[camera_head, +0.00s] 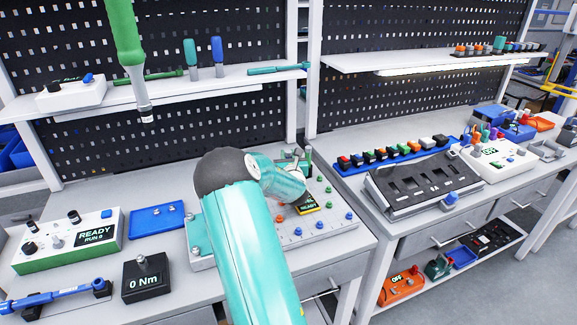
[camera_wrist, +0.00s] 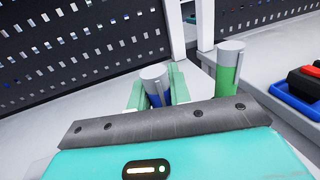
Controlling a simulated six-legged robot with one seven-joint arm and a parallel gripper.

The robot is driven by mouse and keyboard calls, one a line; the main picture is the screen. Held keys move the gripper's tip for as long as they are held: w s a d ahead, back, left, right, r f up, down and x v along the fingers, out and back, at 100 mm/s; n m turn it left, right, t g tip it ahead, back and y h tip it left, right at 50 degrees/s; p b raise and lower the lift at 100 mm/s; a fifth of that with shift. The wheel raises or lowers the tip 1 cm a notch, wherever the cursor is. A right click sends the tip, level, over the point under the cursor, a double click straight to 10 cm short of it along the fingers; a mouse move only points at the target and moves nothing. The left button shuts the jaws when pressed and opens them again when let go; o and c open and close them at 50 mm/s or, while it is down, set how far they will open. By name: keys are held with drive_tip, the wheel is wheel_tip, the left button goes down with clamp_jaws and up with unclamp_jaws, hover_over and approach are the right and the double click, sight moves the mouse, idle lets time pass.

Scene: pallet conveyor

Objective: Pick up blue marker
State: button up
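In the wrist view, the blue marker (camera_wrist: 158,99) stands with its grey cap up between the two pale green fingers of my gripper (camera_wrist: 157,88). The fingers lie close against it on both sides, and the gripper looks shut on it. Its lower end is hidden behind the gripper body, so I cannot tell whether it is lifted. In the head view, my gripper (camera_head: 291,160) is over the back of the grey board on the middle bench; my arm hides much of it, and the blue marker cannot be made out there.
A green marker (camera_wrist: 227,75) with a grey cap stands close to the right of my gripper. The black pegboard (camera_wrist: 85,35) rises behind. A green tool (camera_head: 128,45) hangs at upper left.

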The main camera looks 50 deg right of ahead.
wheel_tip(320, 180, up, 16)
idle(1.6)
